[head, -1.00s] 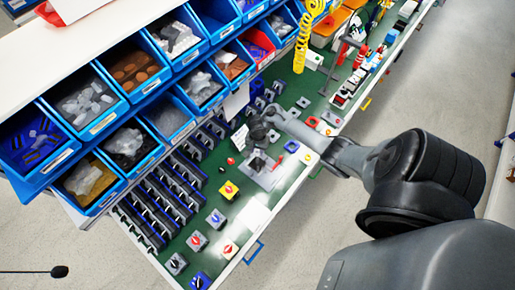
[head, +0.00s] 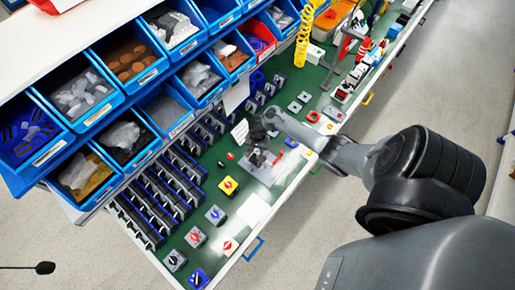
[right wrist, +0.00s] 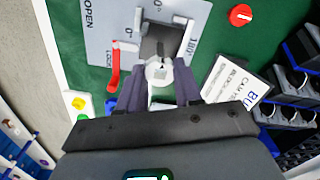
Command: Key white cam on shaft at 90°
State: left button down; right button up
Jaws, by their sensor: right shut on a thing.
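My right gripper (right wrist: 158,88) is shut on the white cam (right wrist: 158,72), a small round piece with a hole or slot between the dark fingers. In the right wrist view, the plate (right wrist: 105,35) carries 0° and 180° marks, OPEN and LOCK lettering and a red lever (right wrist: 113,72). A dark recess between light blocks lies just beyond the cam. I cannot make out the shaft or whether the cam touches it. My left gripper is out of view.
A red knob (right wrist: 241,15) lies on the green bench. Several switches, including a yellow-based one (head: 228,186), stand nearby. Rows of dark racks (head: 165,195) and blue bins (head: 75,92) flank the bench.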

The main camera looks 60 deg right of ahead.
dwell(0.4)
jog(key=shift+f, duration=0.25)
jog(key=shift+f+b, duration=0.65)
jog(key=shift+f, duration=0.1)
jog(key=shift+f, duration=0.15)
jog(key=o, duration=1.1)
